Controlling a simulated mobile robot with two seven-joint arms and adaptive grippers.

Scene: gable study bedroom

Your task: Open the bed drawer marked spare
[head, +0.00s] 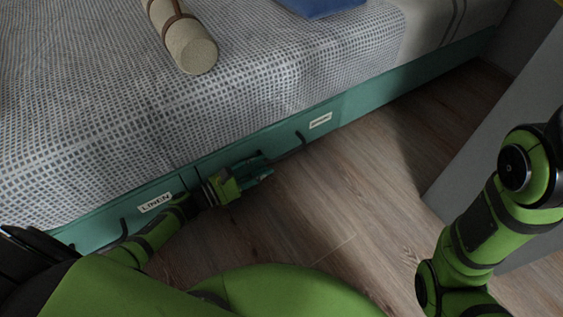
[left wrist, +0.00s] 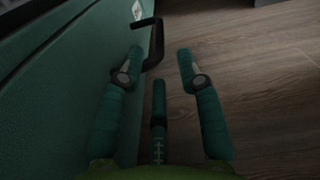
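The green bed base has a left drawer (head: 115,226) with a label (head: 155,202) reading LINEN. The drawer to its right (head: 270,133) has a label (head: 320,120) too small to read surely. Both look shut. My left gripper (head: 266,167) is low in front of the right-hand drawer, near its dark handle (head: 298,141). In the left wrist view my left gripper (left wrist: 161,58) has its fingers apart with nothing between them. The handle (left wrist: 157,35) is just beyond the fingertips, nearer the left finger. My right arm is at the right; its gripper is out of view.
The wooden floor (head: 345,190) in front of the drawers is clear. A pale panel (head: 500,150) stands at the right. On the bed cover (head: 270,70) lie a beige bolster (head: 190,45) and a blue item (head: 322,5).

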